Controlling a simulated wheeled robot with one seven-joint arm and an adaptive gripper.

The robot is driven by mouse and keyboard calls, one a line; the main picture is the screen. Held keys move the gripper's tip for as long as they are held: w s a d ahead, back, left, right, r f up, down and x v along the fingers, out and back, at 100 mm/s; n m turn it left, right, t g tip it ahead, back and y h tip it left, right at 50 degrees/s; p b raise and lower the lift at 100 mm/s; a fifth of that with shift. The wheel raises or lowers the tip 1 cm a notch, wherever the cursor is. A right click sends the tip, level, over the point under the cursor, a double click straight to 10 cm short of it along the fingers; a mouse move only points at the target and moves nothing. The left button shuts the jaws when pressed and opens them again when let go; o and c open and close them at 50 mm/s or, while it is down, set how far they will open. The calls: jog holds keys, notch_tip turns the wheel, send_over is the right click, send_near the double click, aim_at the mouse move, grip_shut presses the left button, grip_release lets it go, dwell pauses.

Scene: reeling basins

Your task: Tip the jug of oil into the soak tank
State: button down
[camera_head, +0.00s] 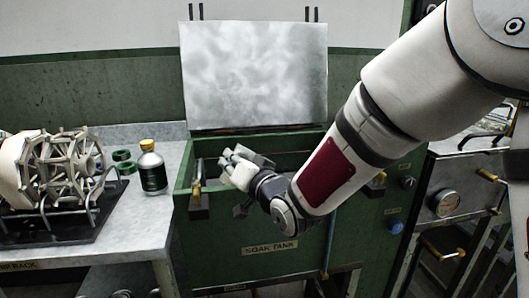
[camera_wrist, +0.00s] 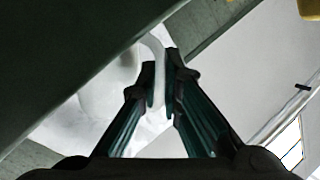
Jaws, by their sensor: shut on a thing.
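The soak tank (camera_head: 232,228) is a green box with its name on the front. Its mottled grey lid (camera_head: 255,75) stands raised at the back and the top is open. My gripper (camera_head: 246,158) is over the tank opening, near the front rim. In the wrist view my gripper's fingers (camera_wrist: 165,75) are shut on the pale handle of the white jug (camera_wrist: 98,88). A small white part of the jug (camera_head: 238,177) seems to show at my gripper in the head view. Its mouth and any oil are hidden, and I cannot tell its tilt.
A grey bench (camera_head: 140,204) on the left holds a bottle (camera_head: 152,170) with a gold cap, green rings (camera_head: 122,160) and a pale reel frame (camera_head: 68,165) on a dark rack. A gauge (camera_head: 445,203) and valves are to the right.

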aim_at(240, 150)
jog(key=r+p, duration=0.1)
jog(key=r+m+p, duration=0.1)
jog(key=shift+w+d+p, duration=0.15)
jog(key=shift+d+p, duration=0.15)
jog(key=r+m+p, duration=0.1)
jog(key=m+p, duration=0.1)
jog(key=w+d+r+m+p, duration=0.1)
jog(key=m+p, duration=0.1)
jog(key=p, duration=0.1)
jog(key=shift+w+d+r+p, duration=0.1)
jog(key=shift+w+r+p, duration=0.1)
jog(key=shift+p, duration=0.15)
jog(key=shift+d+r, duration=0.1)
jog(key=shift+w+d+r+m+p, duration=0.3)
jog(key=shift+r+m+p, duration=0.15)
jog(key=shift+m+p, duration=0.5)
jog(key=shift+w+d+r+m+y+p, duration=0.35)
jog(key=shift+d+r+m+p, duration=0.25)
jog(key=shift+p, duration=0.45)
jog(key=shift+f, duration=0.1)
jog(key=shift+s+d+m, duration=0.1)
jog(key=shift+d+m, duration=0.05)
jog(key=shift+m, duration=0.3)
jog(key=shift+w+d+r+m+p, duration=0.45)
jog(key=shift+d+r+m+p, duration=0.1)
jog(key=shift+m+p, duration=0.3)
jog(key=shift+d, duration=0.1)
